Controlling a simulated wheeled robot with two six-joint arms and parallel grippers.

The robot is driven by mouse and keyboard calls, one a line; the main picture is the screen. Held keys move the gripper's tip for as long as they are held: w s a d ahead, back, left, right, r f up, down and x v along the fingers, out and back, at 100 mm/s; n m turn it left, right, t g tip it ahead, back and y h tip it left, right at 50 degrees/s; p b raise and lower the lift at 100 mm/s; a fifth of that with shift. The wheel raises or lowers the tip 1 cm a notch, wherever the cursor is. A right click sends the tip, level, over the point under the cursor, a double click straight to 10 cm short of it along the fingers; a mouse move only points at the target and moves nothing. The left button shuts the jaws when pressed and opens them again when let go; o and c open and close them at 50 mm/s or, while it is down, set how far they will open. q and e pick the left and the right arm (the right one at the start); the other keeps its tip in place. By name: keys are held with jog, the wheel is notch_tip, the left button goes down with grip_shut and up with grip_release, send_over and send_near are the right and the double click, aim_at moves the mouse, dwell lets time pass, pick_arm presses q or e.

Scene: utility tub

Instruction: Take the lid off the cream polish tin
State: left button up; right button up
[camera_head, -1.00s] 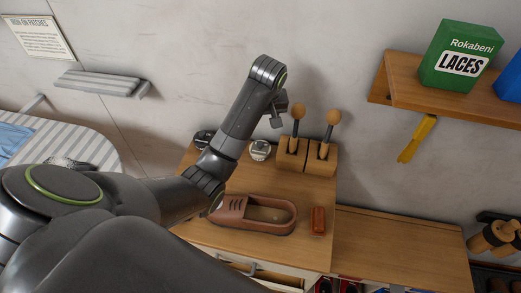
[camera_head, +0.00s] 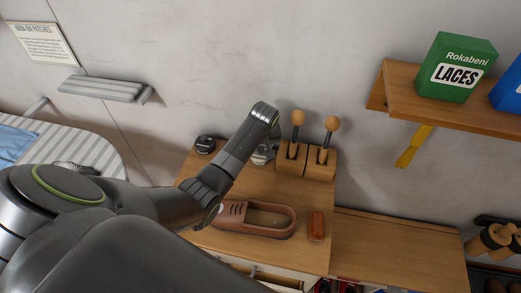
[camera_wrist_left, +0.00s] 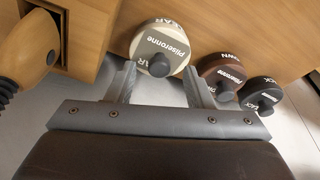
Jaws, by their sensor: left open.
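The cream polish tin (camera_wrist_left: 152,38) shows in the left wrist view as a round cream tin with a grey label and a dark knob (camera_wrist_left: 158,66) on its lid. The lid is on. My left gripper (camera_wrist_left: 160,72) is open, with one finger on each side of the tin's near part and the knob between them. I cannot tell whether the fingers touch it. In the head view my left gripper (camera_head: 266,152) is low over the bench beside the wooden block, and largely hides the tin. My right gripper is not in view.
A brown tin (camera_wrist_left: 209,66) and a black tin (camera_wrist_left: 249,87) stand in a row right of the cream one in the wrist view. A wooden block with knobbed levers (camera_head: 306,160) stands close by. A brown shoe (camera_head: 255,218) and brick-red block (camera_head: 316,226) lie in front.

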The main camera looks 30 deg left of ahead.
pick_arm(q)
jog(key=shift+x, duration=0.85)
grip_shut()
jog(key=shift+r, duration=0.2)
